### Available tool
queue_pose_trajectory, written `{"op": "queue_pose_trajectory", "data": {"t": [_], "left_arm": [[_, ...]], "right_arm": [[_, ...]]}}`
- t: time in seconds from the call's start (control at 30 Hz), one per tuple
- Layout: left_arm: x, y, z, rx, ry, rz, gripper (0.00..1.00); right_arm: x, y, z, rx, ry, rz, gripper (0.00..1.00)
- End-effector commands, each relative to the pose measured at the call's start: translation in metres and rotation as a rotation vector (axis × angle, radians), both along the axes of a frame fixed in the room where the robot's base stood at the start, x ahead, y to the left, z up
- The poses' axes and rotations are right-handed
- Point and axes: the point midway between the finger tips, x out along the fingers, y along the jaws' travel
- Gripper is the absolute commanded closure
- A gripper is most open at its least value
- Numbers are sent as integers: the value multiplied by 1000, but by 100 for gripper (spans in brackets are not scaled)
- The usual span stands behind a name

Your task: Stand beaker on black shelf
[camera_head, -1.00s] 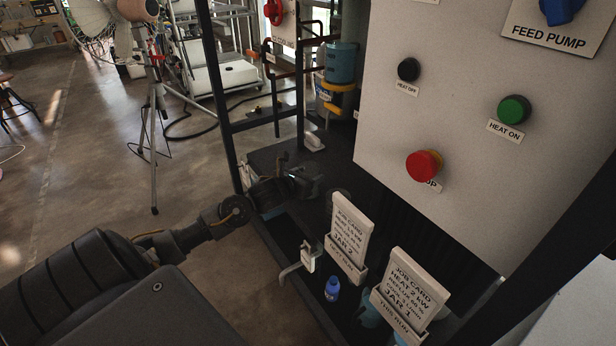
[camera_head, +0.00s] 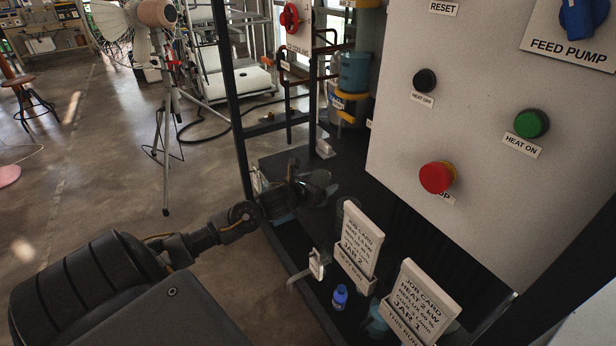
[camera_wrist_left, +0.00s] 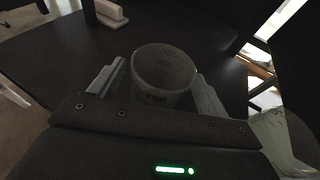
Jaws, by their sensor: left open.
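In the left wrist view a clear beaker (camera_wrist_left: 163,78) with graduation marks and "250" on its wall sits between the fingers of my left gripper (camera_wrist_left: 158,88). Its open mouth faces up, and its base is hidden by the gripper body. The fingers are open, one on each side; I cannot tell whether either touches the glass. The dark surface behind it is the black shelf (camera_wrist_left: 70,58). In the head view my left gripper (camera_head: 318,184) is low over the black shelf (camera_head: 278,166); the beaker is hard to make out there. My right gripper is not in view.
Job card holders (camera_head: 358,240) (camera_head: 418,300) and a small blue bottle (camera_head: 340,297) stand right of and nearer than the gripper. A white control panel (camera_head: 470,130) with buttons rises on the right. A dark frame post (camera_head: 233,95) stands behind the arm.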

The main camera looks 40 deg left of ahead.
Motion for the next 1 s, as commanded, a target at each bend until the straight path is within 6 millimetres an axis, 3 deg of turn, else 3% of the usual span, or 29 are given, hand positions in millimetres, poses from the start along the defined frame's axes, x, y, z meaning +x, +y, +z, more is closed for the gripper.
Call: {"op": "queue_pose_trajectory", "data": {"t": [0.3,0.5,0.87,1.0], "left_arm": [[-64,-7,17,3,5,-3,23],[-95,-10,28,1,4,-3,23],[-112,-11,34,-2,2,0,23],[-118,-10,11,-131,33,67,23]], "right_arm": [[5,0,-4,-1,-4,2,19],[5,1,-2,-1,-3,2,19],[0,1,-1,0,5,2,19],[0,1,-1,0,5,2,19]]}}
